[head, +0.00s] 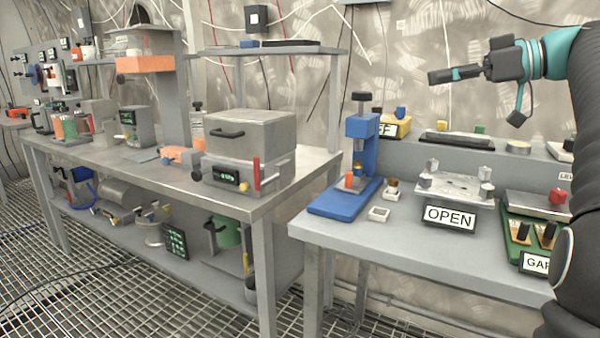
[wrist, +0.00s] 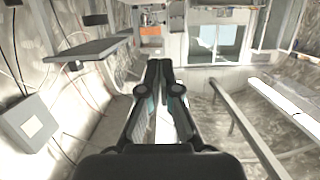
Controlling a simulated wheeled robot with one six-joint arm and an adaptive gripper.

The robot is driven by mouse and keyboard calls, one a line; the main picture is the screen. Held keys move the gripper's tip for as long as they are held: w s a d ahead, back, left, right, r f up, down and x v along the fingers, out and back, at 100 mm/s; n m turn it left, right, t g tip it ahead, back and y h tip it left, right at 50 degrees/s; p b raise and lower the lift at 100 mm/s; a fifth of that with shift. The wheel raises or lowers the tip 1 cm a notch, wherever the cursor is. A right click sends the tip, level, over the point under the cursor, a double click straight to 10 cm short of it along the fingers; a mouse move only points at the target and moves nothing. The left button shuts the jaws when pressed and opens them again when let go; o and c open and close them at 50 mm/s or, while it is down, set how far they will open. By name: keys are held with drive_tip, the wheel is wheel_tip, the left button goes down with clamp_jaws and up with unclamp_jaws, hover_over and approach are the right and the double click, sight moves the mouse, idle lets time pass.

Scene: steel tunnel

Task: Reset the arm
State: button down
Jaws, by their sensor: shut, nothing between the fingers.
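My gripper (head: 455,75) is raised in the air at the upper right of the head view, above the right-hand bench. Its fingers point to the left. In the wrist view my gripper (wrist: 159,65) shows from behind with the two fingertips together and nothing between them. My arm bends down along the right edge of the head view. The gripper touches nothing that I can see.
Below my gripper, the right bench (head: 420,265) holds a blue press (head: 357,150), a plate with an OPEN sign (head: 450,217) and a green panel (head: 517,250). A left bench (head: 140,180) carries a grey box (head: 238,140). A shelf (wrist: 85,55) shows left in the wrist view.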

drive_tip(key=s+a+f+m+g+h, duration=0.1)
drive_tip(key=s+a+f+m+h, duration=0.25)
drive_tip(key=a+f, duration=0.35)
drive_tip(key=s+a+f+m+h, duration=0.3)
drive_tip(key=s+a+f+m, duration=0.15)
drive_tip(key=f, duration=0.45)
drive_tip(key=s+d+f+m+h, duration=0.1)
drive_tip(key=s+f+m+h, duration=0.1)
drive_tip(key=s+f, duration=0.7)
drive_tip(key=s+f+m+g+h, duration=0.1)
drive_tip(key=s+f+h, duration=0.3)
drive_tip(key=s+f, duration=0.5)
wheel_tip(320, 180, down, 6)
drive_tip(key=shift+d+f+m+h, duration=0.2)
drive_tip(key=shift+d+m+h, duration=0.15)
drive_tip(key=shift+d+m, duration=0.05)
